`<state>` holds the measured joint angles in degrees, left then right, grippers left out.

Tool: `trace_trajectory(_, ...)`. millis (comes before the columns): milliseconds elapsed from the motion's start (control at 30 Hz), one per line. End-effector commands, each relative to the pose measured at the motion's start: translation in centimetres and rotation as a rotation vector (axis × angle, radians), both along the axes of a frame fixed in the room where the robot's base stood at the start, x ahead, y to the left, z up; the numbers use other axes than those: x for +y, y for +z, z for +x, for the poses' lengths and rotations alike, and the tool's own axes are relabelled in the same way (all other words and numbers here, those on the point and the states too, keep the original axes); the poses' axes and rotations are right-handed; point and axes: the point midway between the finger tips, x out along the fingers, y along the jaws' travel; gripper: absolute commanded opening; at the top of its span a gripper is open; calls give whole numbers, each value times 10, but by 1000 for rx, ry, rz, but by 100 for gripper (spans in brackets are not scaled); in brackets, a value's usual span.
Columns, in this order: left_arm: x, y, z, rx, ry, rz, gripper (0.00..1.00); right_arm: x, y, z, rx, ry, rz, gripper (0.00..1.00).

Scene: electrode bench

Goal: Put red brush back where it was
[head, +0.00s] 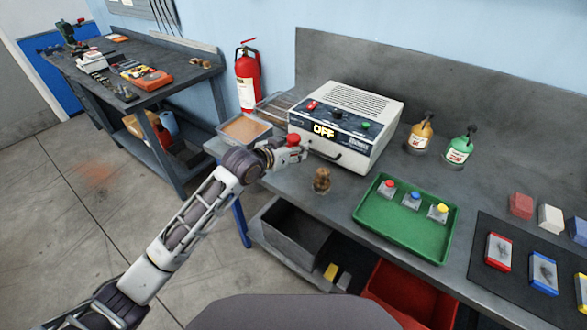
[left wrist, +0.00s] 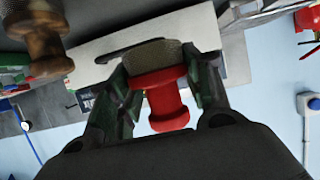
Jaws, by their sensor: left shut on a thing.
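My left gripper (head: 290,153) is shut on the red brush (head: 293,140), just in front of the left end of the white box. In the left wrist view the red brush (left wrist: 160,100) sits between the two fingers (left wrist: 158,88), its spool-shaped red handle towards the camera and its tan bristles (left wrist: 155,55) beyond. A brown wooden brush (head: 321,180) stands on the bench to the right of the gripper. It also shows in the left wrist view (left wrist: 38,38). Whether the red brush touches anything below is hidden. My right gripper is not in view.
The white box (head: 345,125) reads OFF. A tan-filled tray (head: 222,130) lies left of it. A green tray (head: 407,240) holds red-, blue- and yellow-topped pieces. Orange (head: 420,134) and green (head: 459,147) bottles stand behind. A dark mat (head: 483,228) lies right.

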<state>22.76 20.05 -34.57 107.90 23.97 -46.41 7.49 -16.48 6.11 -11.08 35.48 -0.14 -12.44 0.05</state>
Motion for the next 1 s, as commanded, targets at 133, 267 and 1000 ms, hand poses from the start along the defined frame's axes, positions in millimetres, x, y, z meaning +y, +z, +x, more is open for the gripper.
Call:
trace_trajectory(133, 0, -22, 0, 2, 0, 1, 25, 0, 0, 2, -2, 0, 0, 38)
trace_trajectory(267, 0, -36, 0, 0, 0, 0, 25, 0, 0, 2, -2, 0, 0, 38)
trace_trajectory(1000, 0, -68, 0, 2, 0, 0, 25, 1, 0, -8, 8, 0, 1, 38)
